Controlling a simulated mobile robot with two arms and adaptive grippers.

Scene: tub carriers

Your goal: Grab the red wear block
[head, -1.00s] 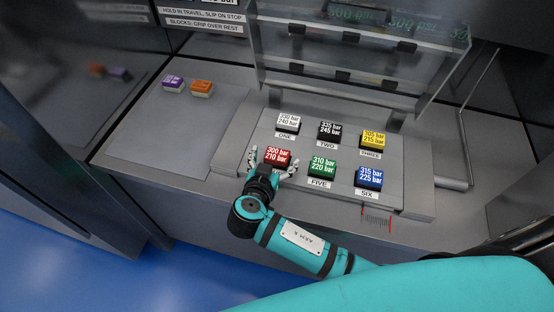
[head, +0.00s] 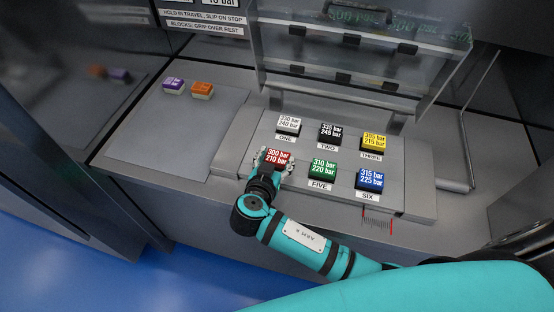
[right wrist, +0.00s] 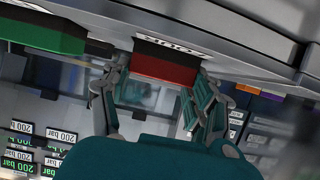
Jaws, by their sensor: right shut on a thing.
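The red wear block (head: 277,157), marked 300 bar and 210 bar, is at the front left of the grey panel of blocks. My right gripper (head: 274,162) is shut on it, with a finger at each side. In the right wrist view the red block (right wrist: 165,66) shows between the two fingers of the gripper (right wrist: 160,95), under a label reading FOUR. I cannot tell whether the block is lifted off its place. My left gripper is not in view.
Green (head: 323,169), blue (head: 369,179), white (head: 288,125), black (head: 330,133) and yellow (head: 374,141) blocks stand close by on the panel. A raised clear cover (head: 365,60) hangs behind them. Purple (head: 174,85) and orange (head: 202,91) blocks lie on the left plate, whose front part is clear.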

